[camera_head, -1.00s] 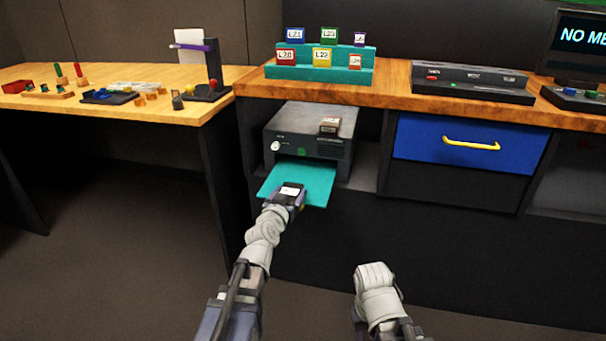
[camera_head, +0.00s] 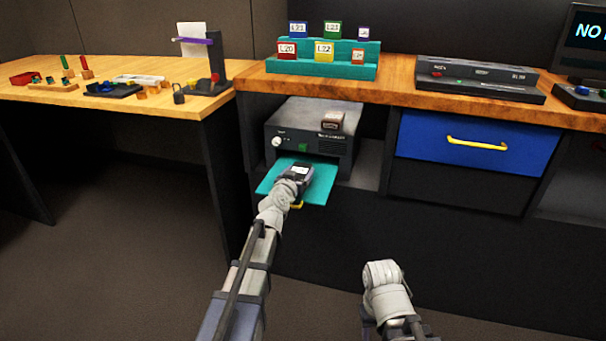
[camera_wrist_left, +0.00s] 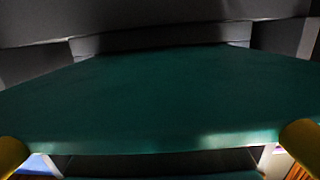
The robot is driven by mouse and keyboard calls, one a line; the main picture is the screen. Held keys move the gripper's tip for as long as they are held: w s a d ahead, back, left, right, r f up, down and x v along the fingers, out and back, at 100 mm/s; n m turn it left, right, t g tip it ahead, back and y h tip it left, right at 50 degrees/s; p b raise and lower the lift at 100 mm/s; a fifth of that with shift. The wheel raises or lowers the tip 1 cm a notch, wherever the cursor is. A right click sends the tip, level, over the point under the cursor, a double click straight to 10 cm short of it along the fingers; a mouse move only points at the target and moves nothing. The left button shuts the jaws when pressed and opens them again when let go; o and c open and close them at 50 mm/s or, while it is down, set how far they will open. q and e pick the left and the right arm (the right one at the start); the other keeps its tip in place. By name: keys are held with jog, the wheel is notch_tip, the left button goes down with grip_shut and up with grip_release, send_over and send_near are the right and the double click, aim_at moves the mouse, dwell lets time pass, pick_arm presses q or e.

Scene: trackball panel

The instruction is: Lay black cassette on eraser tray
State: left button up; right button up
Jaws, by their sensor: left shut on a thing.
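The teal eraser tray (camera_head: 268,182) sticks out from the front of a dark eraser box. My left gripper (camera_head: 305,174) is over the tray and shut on a dark, flat thing with a pale label, which looks like the black cassette (camera_head: 318,173). I cannot tell whether it touches the tray. In the left wrist view the tray (camera_wrist_left: 160,100) fills the middle, with a yellow piece at each lower corner; the cassette is not clear there. My right arm shows at the bottom, but its gripper is not seen.
A teal rack (camera_head: 345,72) with labelled cassettes stands on the counter above. A blue drawer (camera_head: 420,140) is to the right, a wooden table (camera_head: 150,108) to the left.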

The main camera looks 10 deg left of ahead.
pick_arm(q)
jog(key=shift+s, duration=0.15)
jog(key=shift+f, duration=0.25)
jog(key=o, duration=1.3)
jog(key=shift+o, duration=0.2)
jog(key=shift+r, duration=0.15)
jog(key=shift+r, duration=0.2)
jog(key=s+r+p, duration=0.1)
jog(key=s+p, duration=0.1)
jog(key=s, duration=1)
jog(key=shift+a+r, duration=0.25)
